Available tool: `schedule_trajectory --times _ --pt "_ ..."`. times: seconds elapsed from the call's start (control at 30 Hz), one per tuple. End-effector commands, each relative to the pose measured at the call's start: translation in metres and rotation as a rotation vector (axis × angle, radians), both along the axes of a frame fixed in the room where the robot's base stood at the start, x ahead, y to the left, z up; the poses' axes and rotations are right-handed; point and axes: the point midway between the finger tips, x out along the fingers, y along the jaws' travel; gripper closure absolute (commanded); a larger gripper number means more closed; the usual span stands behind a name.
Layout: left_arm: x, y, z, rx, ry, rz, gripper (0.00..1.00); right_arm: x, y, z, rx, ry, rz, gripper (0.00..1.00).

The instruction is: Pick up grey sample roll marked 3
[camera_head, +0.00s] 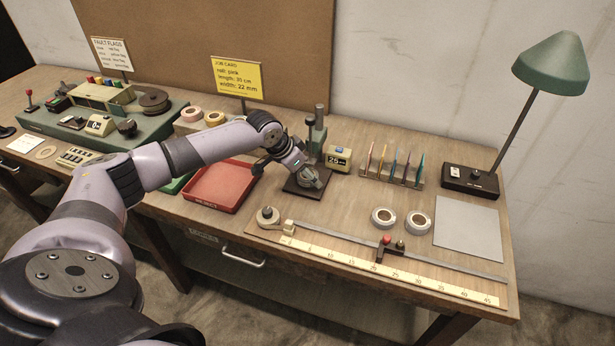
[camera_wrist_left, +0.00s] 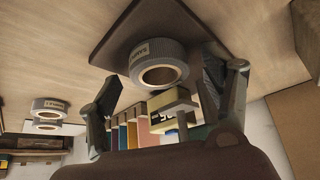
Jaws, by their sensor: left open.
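A grey sample roll (camera_wrist_left: 180,50) lies on a dark square base (camera_wrist_left: 118,28) in the left wrist view. Its label shows, but I cannot read the number. My left gripper (camera_wrist_left: 160,82) is open, with one finger on each side of the roll's near part; no grip shows. In the head view my left gripper (camera_head: 301,168) is low over the dark base (camera_head: 299,193), and the roll (camera_head: 314,181) is partly hidden by it. Two more grey-white rolls (camera_head: 383,224) (camera_head: 418,229) lie on the table to the right; their marks are not readable. My right gripper is not in view.
A dark post (camera_head: 317,135) stands behind the base. A yellow counter (camera_head: 338,158) and a rack of coloured cards (camera_head: 392,168) are to the right. A red tray (camera_head: 220,185) lies left. A long ruler (camera_head: 390,274) runs along the front edge.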

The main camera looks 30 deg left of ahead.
Motion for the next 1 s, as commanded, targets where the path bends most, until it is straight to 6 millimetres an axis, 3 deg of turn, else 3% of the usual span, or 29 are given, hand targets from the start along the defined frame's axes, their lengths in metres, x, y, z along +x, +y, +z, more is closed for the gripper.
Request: schedule_trajectory --times 0.7,1.0 --pt "-0.0003 0.0001 0.0002 0.0 0.0 0.001 0.72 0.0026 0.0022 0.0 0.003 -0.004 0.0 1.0" --pt "-0.0033 0.0017 0.0027 0.0 0.001 0.001 0.72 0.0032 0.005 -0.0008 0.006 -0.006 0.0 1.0"
